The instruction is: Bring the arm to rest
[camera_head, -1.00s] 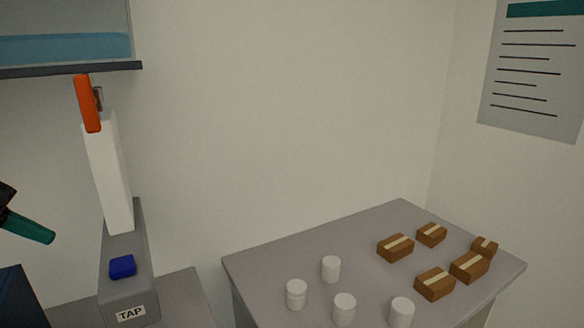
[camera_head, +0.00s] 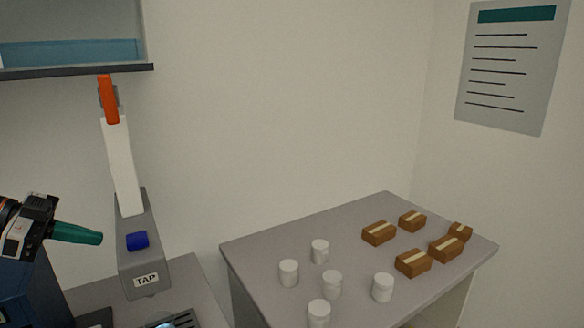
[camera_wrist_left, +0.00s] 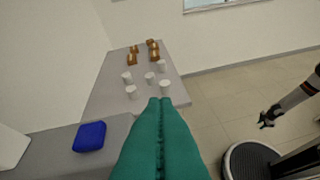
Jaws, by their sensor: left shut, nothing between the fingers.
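My left gripper (camera_head: 101,238) comes in from the left in the head view, with its long teal fingers pointing right. The fingers are shut and empty, in front of the grey tap stand and apart from the blue block (camera_head: 137,240) on it. In the left wrist view the teal fingers (camera_wrist_left: 159,101) lie pressed together, pointing at the table. At the right of that view, part of my other arm shows with a dark end (camera_wrist_left: 267,119), too small to tell whether its gripper is open.
A grey stand (camera_head: 147,262) labelled TAP has a white column (camera_head: 122,165) and an orange handle (camera_head: 109,99). A grey table (camera_head: 345,222) holds several white jars (camera_head: 331,284) and several brown boxes (camera_head: 413,263). A shelf (camera_head: 75,71) overhangs at upper left. Floor (camera_wrist_left: 215,98) is open.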

